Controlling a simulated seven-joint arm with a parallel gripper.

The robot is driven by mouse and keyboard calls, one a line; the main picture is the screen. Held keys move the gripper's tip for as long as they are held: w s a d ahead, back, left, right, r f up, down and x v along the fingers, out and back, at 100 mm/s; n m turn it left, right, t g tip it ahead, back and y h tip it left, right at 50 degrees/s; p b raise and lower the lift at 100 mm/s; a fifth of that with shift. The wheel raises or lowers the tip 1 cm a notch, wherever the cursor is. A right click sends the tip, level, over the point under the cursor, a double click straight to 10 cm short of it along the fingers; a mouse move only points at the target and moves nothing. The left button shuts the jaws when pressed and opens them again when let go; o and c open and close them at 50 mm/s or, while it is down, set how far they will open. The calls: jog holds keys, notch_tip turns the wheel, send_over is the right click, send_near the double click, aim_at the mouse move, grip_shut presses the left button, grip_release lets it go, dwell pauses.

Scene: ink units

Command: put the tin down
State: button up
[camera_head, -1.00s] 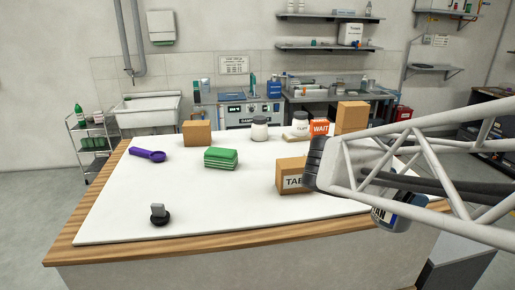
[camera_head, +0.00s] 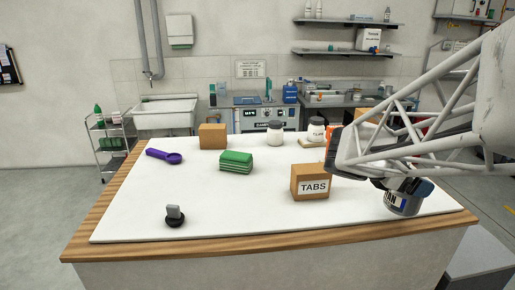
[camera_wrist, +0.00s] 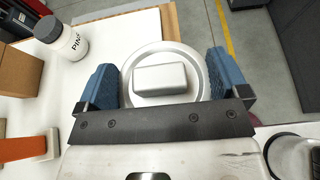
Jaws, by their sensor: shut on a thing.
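The tin (camera_head: 402,203) is grey with a dark blue label, of which "AN" shows. It is at the right of the white worktop in the head view, slightly tilted in the picture. In the wrist view its round metal top (camera_wrist: 197,62) with a raised rectangular block lies between the two blue finger pads. My gripper (camera_wrist: 160,82) is shut on the tin; in the head view it (camera_head: 405,184) reaches in from the right. I cannot tell whether the tin's base touches the white top (camera_head: 270,205).
The TABS box (camera_head: 310,183) stands left of the tin. The worktop's wooden front edge (camera_head: 270,243) is near.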

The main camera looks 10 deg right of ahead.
jog(key=shift+w+d+f, duration=0.1)
jog(key=shift+w+d, duration=0.3)
jog(key=shift+w, duration=0.45)
jog(key=shift+w+d+f, duration=0.1)
jog(key=shift+w+d, duration=0.35)
jog(key=shift+w, duration=0.35)
jog(key=shift+w+d+f, duration=0.1)
jog(key=shift+w+d, duration=0.3)
jog(key=shift+w, duration=0.45)
jog(key=shift+w, duration=0.1)
jog(key=shift+w+d+f, duration=0.1)
jog(key=shift+w+f, duration=0.05)
jog(key=shift+f, duration=0.75)
jog(key=shift+w+d+f, duration=0.1)
jog(key=shift+w+f, duration=0.05)
jog(key=shift+f, duration=0.7)
jog(key=shift+f, duration=0.1)
jog(key=o, duration=1.2)
jog(key=shift+o, duration=0.2)
jog(key=v, duration=1.2)
